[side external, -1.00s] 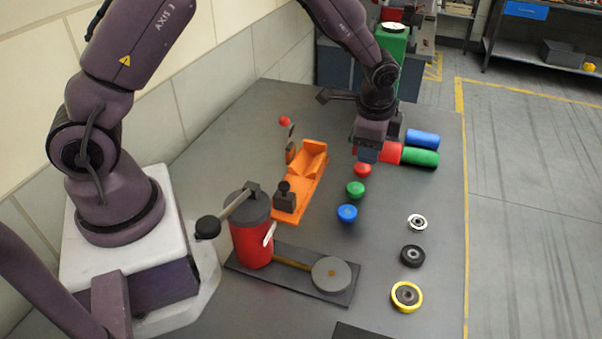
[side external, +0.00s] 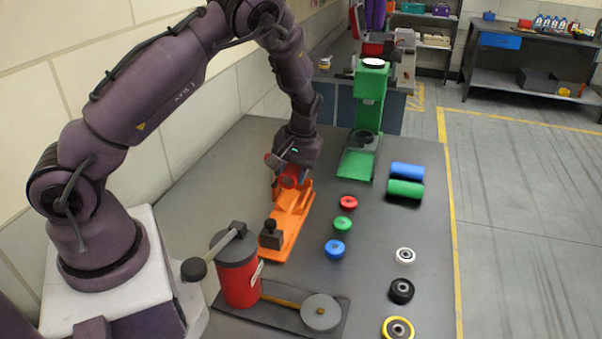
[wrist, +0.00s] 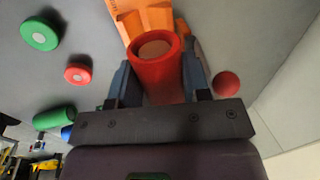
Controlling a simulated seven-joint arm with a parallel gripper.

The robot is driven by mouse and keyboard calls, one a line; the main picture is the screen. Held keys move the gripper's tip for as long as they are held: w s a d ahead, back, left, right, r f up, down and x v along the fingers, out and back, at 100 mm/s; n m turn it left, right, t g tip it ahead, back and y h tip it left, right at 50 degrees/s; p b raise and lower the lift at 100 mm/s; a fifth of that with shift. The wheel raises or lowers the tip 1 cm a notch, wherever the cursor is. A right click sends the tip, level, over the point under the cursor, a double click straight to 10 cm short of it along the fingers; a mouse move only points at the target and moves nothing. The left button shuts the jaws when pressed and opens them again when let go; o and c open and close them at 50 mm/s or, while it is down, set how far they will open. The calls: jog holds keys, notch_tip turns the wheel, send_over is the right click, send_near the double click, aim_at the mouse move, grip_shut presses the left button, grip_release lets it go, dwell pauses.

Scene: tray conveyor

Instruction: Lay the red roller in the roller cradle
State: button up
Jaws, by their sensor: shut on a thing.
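My gripper (side external: 290,172) is shut on the red roller (side external: 291,178) at the far end of the orange roller cradle (side external: 291,215). The wrist view shows the roller (wrist: 158,68) between both fingers of my gripper (wrist: 160,82), one round end facing up the picture. The orange cradle (wrist: 146,20) shows beyond that end, partly hidden by the roller. The roller looks close above the cradle's V-shaped end; whether they touch I cannot tell.
A red ball knob (wrist: 226,84) is close beside my right finger in the wrist view. A dark clamp (side external: 271,235) stands on the cradle's near end. Blue (side external: 407,170) and green (side external: 405,189) rollers lie right. Red, green and blue discs sit between. A green press (side external: 370,110) stands behind.

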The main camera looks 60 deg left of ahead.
send_over(294, 206)
jog(key=shift+s+f, duration=0.15)
jog(key=shift+f, duration=2.55)
jog(key=o, duration=1.1)
jog(key=shift+f, duration=0.1)
jog(key=shift+o, duration=0.2)
notch_tip(294, 206, up, 13)
jog(key=w+d, duration=0.1)
jog(key=shift+w+d, duration=0.25)
jog(key=shift+w, duration=0.05)
jog(key=shift+f, duration=0.1)
